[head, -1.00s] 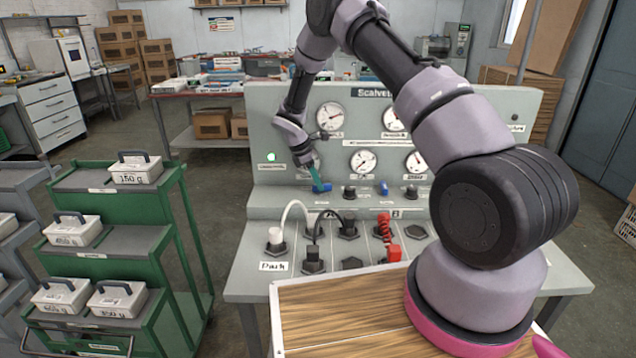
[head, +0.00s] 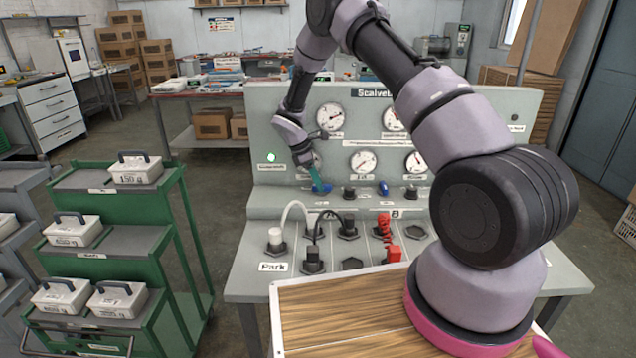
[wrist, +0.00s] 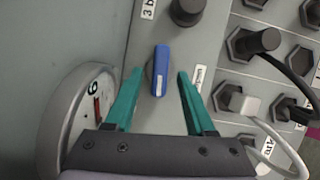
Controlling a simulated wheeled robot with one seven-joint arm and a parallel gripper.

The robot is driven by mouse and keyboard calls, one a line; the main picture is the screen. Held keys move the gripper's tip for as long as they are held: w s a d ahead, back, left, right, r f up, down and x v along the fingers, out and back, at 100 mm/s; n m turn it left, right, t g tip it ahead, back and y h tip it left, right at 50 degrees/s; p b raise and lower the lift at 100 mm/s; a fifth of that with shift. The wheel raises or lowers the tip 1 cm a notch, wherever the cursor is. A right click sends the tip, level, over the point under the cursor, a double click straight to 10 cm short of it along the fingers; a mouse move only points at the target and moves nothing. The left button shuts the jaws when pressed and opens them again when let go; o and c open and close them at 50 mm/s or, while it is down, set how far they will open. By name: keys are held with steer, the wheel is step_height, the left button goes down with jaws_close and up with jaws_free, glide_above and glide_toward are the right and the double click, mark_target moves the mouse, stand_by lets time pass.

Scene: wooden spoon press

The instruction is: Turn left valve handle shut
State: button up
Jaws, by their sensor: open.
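The left valve handle is a small blue lever (wrist: 160,71) on the grey panel. In the wrist view it stands between the two teal fingers of my gripper (wrist: 158,90), with a gap on each side. My gripper is open around it and not visibly touching it. In the head view my gripper (head: 317,178) is at the left blue handle (head: 323,188), pointing down at it. Another blue handle (head: 384,188) is farther right on the same panel row.
Several gauges stand on the panel above the handles; one gauge (wrist: 84,115) is close beside my gripper. A black knob (wrist: 187,10) is near the blue lever. Cables and plugs (head: 275,238) fill the sloped console below. A green cart (head: 180,230) stands left.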

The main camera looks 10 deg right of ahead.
steer(key=v, duration=1)
steer(key=shift+r, duration=0.3)
steer(key=shift+a, duration=0.1)
